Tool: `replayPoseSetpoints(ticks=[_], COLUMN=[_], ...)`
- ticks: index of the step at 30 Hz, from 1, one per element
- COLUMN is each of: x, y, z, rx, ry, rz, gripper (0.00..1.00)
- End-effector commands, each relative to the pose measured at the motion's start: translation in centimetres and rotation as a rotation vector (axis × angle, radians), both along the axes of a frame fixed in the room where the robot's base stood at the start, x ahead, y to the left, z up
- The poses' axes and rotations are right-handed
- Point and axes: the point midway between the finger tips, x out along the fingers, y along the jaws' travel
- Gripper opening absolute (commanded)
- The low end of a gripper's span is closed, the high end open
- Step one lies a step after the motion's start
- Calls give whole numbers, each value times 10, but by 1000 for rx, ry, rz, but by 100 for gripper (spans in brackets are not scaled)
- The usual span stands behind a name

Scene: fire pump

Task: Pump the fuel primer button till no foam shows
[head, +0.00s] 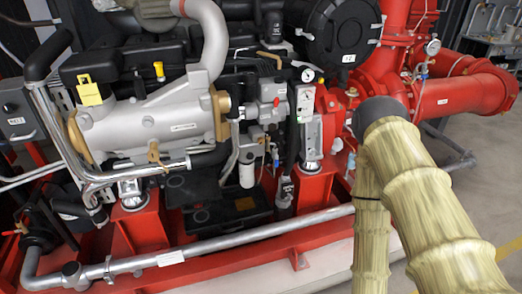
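The diesel fire pump engine (160,120) fills the left and middle of the head view. I cannot pick out the fuel primer button with certainty. A small white canister (247,170), which looks like a filter, hangs at the engine's right end, below a grey housing (266,114) with small red fittings. No foam can be made out at this size. My gripper is not in view. Pale yellow ribbed arm links of mine cover the right foreground and hide what is behind them.
A silver pipe (230,238) runs along the front of the red base frame (145,226). Red pump pipes (460,96) stand at the right. A black round housing (338,35) is above a gauge (307,75). Grey floor (478,190) shows at the right.

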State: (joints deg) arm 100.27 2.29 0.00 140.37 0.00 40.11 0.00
Motion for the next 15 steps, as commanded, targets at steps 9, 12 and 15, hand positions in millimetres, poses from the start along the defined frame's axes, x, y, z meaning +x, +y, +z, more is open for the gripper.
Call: replayPoseSetpoints(ticks=[9, 12, 15], x=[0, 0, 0], y=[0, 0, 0], z=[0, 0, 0], rx=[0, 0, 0], ry=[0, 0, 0], rz=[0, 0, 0], gripper=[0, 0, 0])
